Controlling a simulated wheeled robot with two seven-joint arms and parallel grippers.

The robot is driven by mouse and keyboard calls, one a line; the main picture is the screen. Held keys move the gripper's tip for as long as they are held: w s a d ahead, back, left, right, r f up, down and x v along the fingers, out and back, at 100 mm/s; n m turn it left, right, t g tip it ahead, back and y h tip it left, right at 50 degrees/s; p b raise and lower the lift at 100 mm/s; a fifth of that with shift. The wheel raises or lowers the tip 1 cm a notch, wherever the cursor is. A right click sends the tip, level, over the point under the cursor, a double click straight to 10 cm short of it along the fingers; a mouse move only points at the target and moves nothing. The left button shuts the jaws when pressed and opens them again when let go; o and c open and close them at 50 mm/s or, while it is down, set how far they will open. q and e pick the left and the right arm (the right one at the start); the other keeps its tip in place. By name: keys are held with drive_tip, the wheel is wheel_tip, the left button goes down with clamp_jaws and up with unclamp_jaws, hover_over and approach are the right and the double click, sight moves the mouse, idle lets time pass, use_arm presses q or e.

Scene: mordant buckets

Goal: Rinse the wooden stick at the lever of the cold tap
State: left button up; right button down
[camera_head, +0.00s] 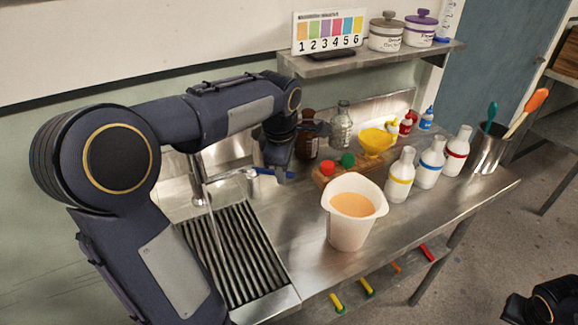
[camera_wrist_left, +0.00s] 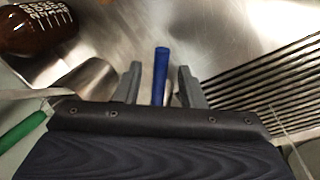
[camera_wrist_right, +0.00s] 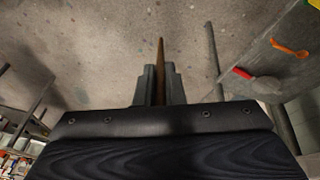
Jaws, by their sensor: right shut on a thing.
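The tap (camera_head: 198,180) stands over the ribbed sink drainer at the left. Its blue lever (camera_head: 264,172) points right, beside my left gripper (camera_head: 281,168). In the left wrist view the blue lever (camera_wrist_left: 160,75) stands between the two spread fingers of the left gripper (camera_wrist_left: 158,85), with gaps on both sides. A thin pale line hangs below the spout; I cannot tell surely whether it is water. In the right wrist view my right gripper (camera_wrist_right: 160,80) is shut on the wooden stick (camera_wrist_right: 160,58), over the floor, away from the sink.
A white bucket of orange liquid (camera_head: 352,212) stands right of the ribbed drainer (camera_head: 235,255). White bottles (camera_head: 400,175), a steel pot of tools (camera_head: 488,152) and a yellow bowl (camera_head: 375,143) stand farther right. A brown bottle (camera_wrist_left: 35,28) is near the left gripper.

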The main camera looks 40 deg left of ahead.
use_arm(q)
wheel_tip(320, 180, up, 12)
drive_tip(key=s+d+p, duration=0.1)
drive_tip(key=s, duration=0.1)
drive_tip(key=shift+f, duration=0.15)
drive_tip(key=shift+s, duration=0.15)
idle(0.3)
